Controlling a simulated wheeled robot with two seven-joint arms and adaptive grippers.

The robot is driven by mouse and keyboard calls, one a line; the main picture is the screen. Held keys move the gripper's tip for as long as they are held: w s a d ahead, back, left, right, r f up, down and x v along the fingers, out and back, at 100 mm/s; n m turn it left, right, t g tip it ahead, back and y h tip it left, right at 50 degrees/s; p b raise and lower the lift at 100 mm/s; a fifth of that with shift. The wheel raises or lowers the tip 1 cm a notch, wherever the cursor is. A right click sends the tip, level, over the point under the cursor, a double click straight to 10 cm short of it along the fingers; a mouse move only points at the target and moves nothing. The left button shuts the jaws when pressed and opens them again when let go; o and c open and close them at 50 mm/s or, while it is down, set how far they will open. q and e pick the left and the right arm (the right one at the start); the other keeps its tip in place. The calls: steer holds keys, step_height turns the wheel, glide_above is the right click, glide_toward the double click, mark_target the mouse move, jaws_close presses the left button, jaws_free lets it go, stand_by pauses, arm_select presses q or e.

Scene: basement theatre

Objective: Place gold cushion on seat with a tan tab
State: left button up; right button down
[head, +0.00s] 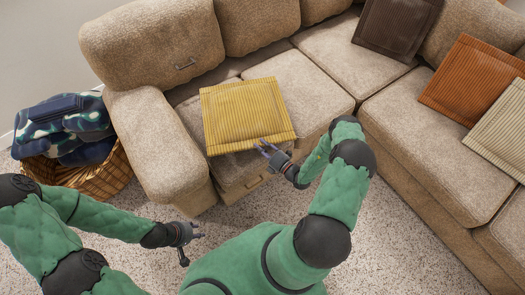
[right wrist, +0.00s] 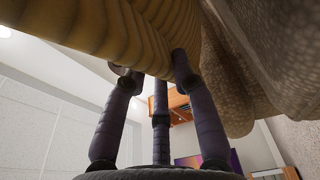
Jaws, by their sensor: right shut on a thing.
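The gold ribbed cushion (head: 243,108) is over the left-hand seats of the tan sectional sofa, flat side up. I cannot tell whether it touches the seat. My right gripper (head: 270,150) is shut on its front edge; the right wrist view shows the cushion's underside (right wrist: 95,25) at the fingertips (right wrist: 155,72). A small tan tab (head: 257,182) shows on the sofa front below the cushion, and a similar small piece (head: 185,65) on the left backrest. Much of the end seat is hidden under the cushion. My left gripper (head: 190,245) is open and empty above the carpet.
A wicker basket (head: 100,182) with a blue patterned blanket (head: 65,125) stands left of the sofa arm (head: 155,135). Brown (head: 395,25), orange (head: 470,78) and cream (head: 505,130) cushions rest on the right part. The middle seat (head: 295,85) is partly clear.

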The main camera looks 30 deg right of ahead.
steer(key=shift+w+d+f, duration=0.25)
steer(key=shift+d+f, duration=0.05)
steer(key=shift+f, duration=0.1)
step_height(320, 180, down, 3)
steer(key=shift+w+d+f+b, duration=0.1)
steer(key=shift+f+b, duration=0.05)
steer(key=shift+b, duration=0.9)
steer(key=c, duration=1)
jaws_free()
